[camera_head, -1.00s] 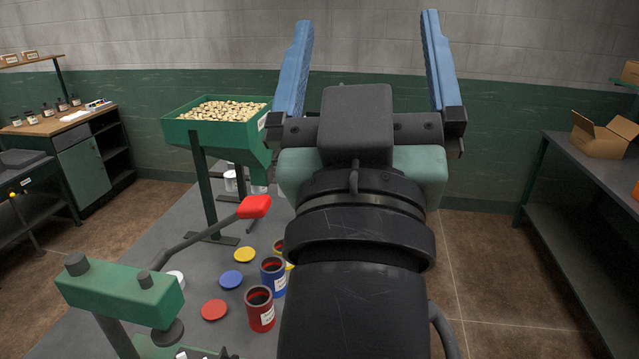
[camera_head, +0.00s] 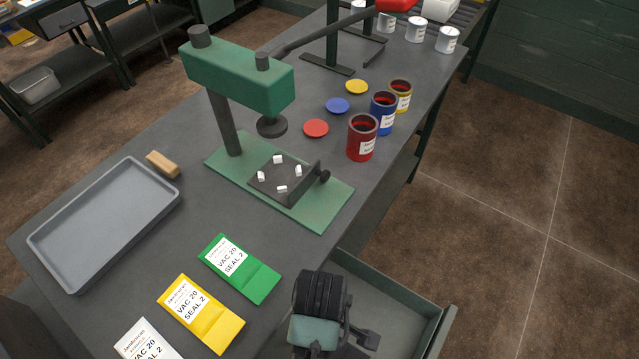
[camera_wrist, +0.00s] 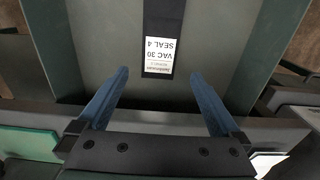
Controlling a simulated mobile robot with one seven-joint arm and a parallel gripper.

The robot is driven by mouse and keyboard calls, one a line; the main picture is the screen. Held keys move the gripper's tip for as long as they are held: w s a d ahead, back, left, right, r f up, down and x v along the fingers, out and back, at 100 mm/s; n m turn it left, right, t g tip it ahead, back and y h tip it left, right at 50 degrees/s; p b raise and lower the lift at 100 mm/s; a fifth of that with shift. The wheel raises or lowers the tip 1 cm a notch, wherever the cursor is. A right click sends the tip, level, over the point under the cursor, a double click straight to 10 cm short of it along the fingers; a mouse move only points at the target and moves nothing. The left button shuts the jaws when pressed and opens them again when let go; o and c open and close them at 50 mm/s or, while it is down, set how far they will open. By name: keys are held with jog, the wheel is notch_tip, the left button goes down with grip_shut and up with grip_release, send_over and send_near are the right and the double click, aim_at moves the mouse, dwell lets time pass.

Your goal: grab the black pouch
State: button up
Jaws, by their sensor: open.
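The black pouch (camera_wrist: 174,14) shows in the wrist view, lying in the open drawer (camera_wrist: 107,40). It bears a white label reading VAC 30 SEAL 4, upside down in this view. My gripper (camera_wrist: 160,73) is open, with its blue fingers pointing toward the pouch, one to each side of its line. The fingers look apart from the pouch; the exact gap is hard to tell. In the head view, my gripper hangs over the near end of the open drawer (camera_head: 433,337), its fingertips unclear, and the pouch is hidden.
On the table by the drawer lie a green pouch (camera_head: 240,268), a yellow pouch (camera_head: 202,314) and a white pouch (camera_head: 146,342). A grey tray (camera_head: 105,222), a green press (camera_head: 240,75) and a red can (camera_head: 362,138) stand farther back. Floor right of the drawer is clear.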

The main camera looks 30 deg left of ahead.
notch_tip(320, 180, down, 6)
jog(key=shift+f, duration=2.65)
jog(key=c, duration=1.1)
jog(key=shift+c, duration=0.3)
jog(key=shift+r, duration=0.2)
